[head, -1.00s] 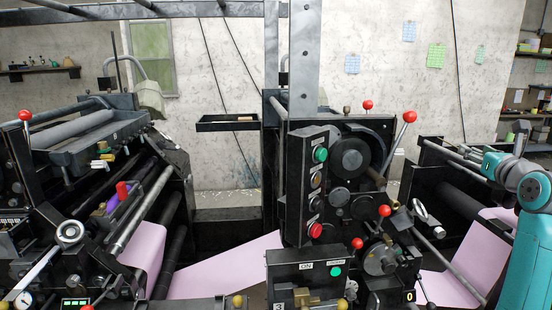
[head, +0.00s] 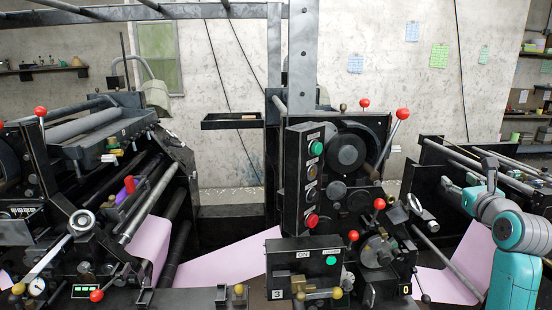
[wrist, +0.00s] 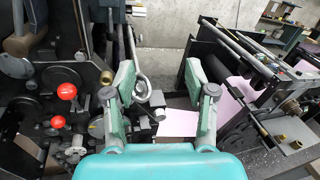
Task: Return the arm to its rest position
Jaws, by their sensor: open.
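My teal arm (head: 508,232) stands at the right edge of the head view, bent at its upper joint. Its far end points up and left, in front of the right-hand rollers. In the wrist view my gripper (wrist: 160,85) has its two teal-padded fingers well apart, with nothing held between them. A chrome handle of the machine shows behind the left finger. I cannot tell how far the gripper is from it.
A dark printing press fills the middle, with a button panel (head: 312,178) and red-knobbed levers (head: 402,113). Pink paper sheets (head: 222,262) run at both sides. Rollers (head: 92,127) stand at left. A shelf (head: 231,121) hangs on the wall.

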